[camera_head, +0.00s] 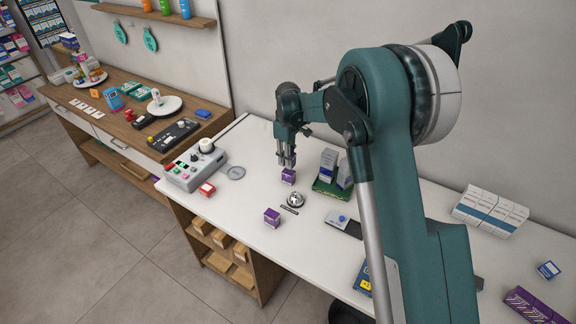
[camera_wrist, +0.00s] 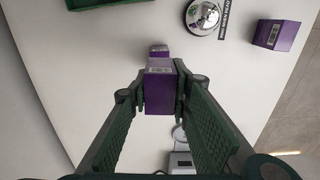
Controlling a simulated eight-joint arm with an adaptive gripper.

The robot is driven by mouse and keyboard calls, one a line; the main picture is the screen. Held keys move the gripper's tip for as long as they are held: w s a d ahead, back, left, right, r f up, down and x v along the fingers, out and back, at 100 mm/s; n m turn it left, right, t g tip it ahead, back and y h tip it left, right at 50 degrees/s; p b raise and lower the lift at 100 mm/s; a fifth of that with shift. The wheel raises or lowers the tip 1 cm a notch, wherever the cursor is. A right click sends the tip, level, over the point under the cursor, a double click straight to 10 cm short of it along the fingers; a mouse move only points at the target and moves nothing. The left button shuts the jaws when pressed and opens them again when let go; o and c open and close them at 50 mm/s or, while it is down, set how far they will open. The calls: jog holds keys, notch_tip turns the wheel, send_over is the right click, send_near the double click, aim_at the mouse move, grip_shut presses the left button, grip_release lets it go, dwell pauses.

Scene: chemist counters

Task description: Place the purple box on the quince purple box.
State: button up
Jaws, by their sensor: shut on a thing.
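My gripper (camera_head: 287,160) is shut on a purple box (camera_wrist: 160,92), which sits between the two green finger pads in the wrist view. Another purple box (camera_head: 288,177) stands upright on the white counter just below my fingertips in the head view. In the wrist view a small purple piece with a grey face (camera_wrist: 159,51) shows just beyond the held box, mostly hidden by it. I cannot tell whether the two touch. A third purple box (camera_head: 272,217) stands nearer the counter's front edge; it also shows at the upper right in the wrist view (camera_wrist: 276,35). The name prints are too small to read.
A silver bell (camera_head: 295,199) stands between the purple boxes. A green tray (camera_head: 325,194) with white-and-grey boxes is close on the right. A grey device (camera_head: 191,170) and a round grey disc (camera_head: 236,172) are on the left. White boxes (camera_head: 490,211) stand far right.

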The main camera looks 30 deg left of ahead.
jog(key=shift+f, duration=1.8)
jog(key=shift+f, duration=0.15)
jog(key=o, duration=0.8)
notch_tip(320, 180, up, 12)
jog(key=shift+r, duration=0.2)
jog(key=shift+d, duration=0.1)
